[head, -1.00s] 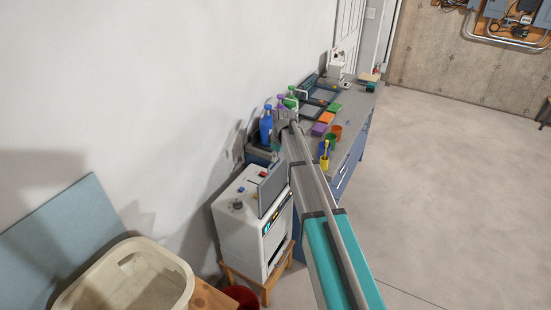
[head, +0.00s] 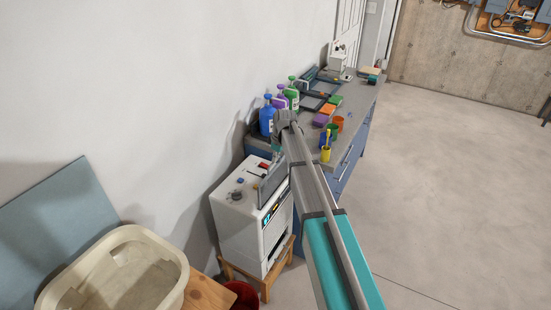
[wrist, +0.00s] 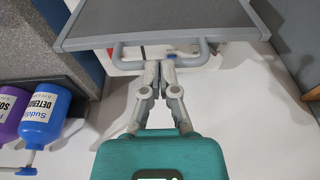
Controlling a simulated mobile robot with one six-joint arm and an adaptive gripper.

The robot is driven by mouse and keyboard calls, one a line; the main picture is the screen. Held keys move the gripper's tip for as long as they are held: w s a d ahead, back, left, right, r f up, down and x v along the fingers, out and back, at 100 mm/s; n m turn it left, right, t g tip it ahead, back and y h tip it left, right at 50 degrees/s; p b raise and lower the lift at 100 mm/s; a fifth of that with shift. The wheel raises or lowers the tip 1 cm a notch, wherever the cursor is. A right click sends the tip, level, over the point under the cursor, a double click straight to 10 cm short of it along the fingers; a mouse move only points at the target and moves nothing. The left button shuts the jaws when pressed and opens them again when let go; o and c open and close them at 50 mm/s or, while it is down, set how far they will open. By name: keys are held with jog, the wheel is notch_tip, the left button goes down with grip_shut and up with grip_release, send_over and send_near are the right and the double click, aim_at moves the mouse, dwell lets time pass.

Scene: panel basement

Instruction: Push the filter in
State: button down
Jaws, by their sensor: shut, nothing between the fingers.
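The filter (wrist: 155,20) is a dark grey flat panel in a grey frame, with a grey bar handle (wrist: 205,52) along its near edge in the wrist view. In the head view the filter (head: 272,178) stands up out of the top of the white machine (head: 236,225). My gripper (wrist: 160,65) is shut and empty, its fingertips together at the middle of the handle. I cannot tell whether they touch it.
A grey bench (head: 345,115) behind the machine holds blue (head: 267,120), purple and green bottles, cups and coloured blocks. The machine stands on a wooden stool (head: 266,285). A cream basin (head: 115,270) is at lower left. The floor on the right is clear.

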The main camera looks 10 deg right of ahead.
aim_at(274, 186)
notch_tip(274, 186, down, 13)
jog(key=b, duration=1.2)
jog(key=shift+f, duration=0.1)
jog(key=shift+s+f, duration=0.1)
jog(key=shift+s, duration=0.15)
jog(key=shift+r, duration=0.2)
jog(key=shift+r+p, duration=0.2)
jog(key=shift+p, duration=0.15)
jog(key=r+p, duration=0.3)
jog(key=shift+d+r, duration=0.25)
jog(key=shift+r, duration=0.05)
notch_tip(274, 186, up, 10)
jog(key=s+d+p, duration=0.1)
jog(key=p, duration=0.9)
jog(key=shift+d+f, duration=0.2)
jog(key=shift+d, duration=0.15)
jog(key=s+m+g+h, duration=0.1)
jog(key=s+m, duration=0.9)
jog(key=s, duration=2)
jog(key=shift+s+d+f+h, duration=0.2)
jog(key=shift+s+d+h, duration=0.05)
jog(key=shift+s+h, duration=0.15)
